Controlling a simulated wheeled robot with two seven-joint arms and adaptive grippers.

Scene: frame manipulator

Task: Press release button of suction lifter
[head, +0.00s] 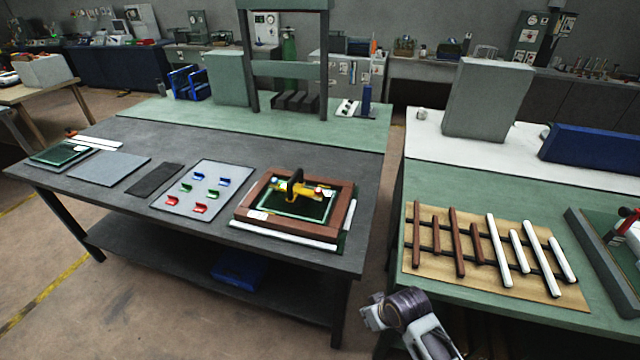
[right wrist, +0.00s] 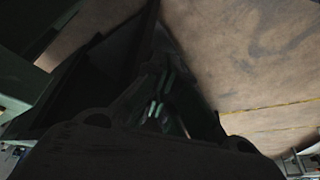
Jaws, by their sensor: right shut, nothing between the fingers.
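The suction lifter (head: 293,191), yellow with a black handle, sits on dark green glass inside a brown wooden frame (head: 254,207) at the right end of the dark table. A small red part (head: 319,190) shows at its right end; I cannot tell if this is the release button. My right arm shows at the bottom of the head view, in front of the gap between the tables and well apart from the lifter. My right gripper (right wrist: 160,106) is dark and shut, with nothing held, in the right wrist view. My left gripper is not in view.
A grey tray (head: 165,199) with several red, green and blue pieces lies left of the frame. The green table at right holds a board (head: 411,264) with brown and white strips. A dark upright stand (head: 324,70) rises behind the frame. A floor gap separates the tables.

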